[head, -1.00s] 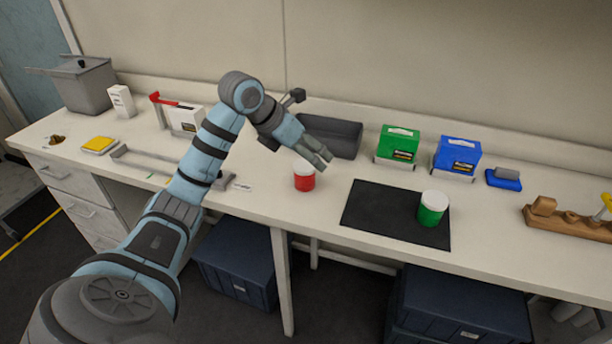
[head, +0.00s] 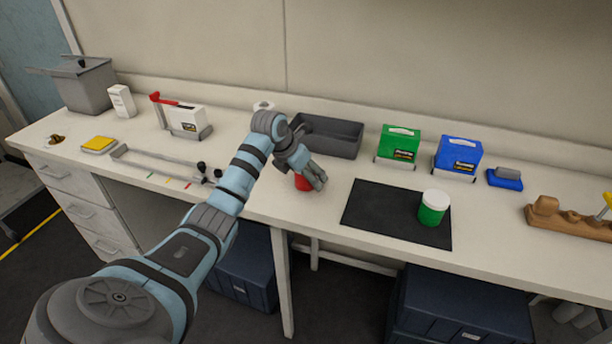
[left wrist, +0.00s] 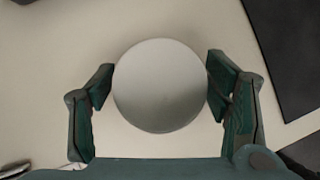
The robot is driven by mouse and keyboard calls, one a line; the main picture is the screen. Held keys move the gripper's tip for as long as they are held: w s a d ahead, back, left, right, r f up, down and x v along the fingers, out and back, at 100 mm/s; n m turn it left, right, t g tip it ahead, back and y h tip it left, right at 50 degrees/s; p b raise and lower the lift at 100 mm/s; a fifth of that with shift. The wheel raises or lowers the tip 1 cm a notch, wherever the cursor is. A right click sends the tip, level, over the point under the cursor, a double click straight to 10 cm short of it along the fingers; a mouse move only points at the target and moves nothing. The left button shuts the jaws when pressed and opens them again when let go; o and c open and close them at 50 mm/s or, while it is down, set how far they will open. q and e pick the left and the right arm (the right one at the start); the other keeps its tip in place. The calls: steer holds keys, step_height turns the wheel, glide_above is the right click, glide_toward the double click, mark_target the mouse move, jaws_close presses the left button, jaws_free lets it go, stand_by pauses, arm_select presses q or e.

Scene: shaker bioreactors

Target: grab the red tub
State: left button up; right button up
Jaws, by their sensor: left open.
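The red tub (head: 302,184) stands upright on the bench left of the black mat, mostly hidden behind my left gripper (head: 316,182) in the head view. In the left wrist view its round white lid (left wrist: 160,86) lies between the two fingers of my left gripper (left wrist: 160,88). The fingers are open, one on each side of the lid. The left finger is very close to the lid's edge, and a small gap shows at the right finger. My right gripper is not in view.
A green tub (head: 433,208) with a white lid stands on the black mat (head: 375,208) to the right. A grey bin (head: 335,138) is behind the red tub. Green (head: 398,144) and blue (head: 457,155) boxes stand at the back. Bare bench lies between tub and mat.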

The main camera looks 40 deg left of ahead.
arm_select(q)
steer(key=c, duration=1.3)
steer(key=shift+o, duration=0.2)
steer(key=shift+r, duration=0.2)
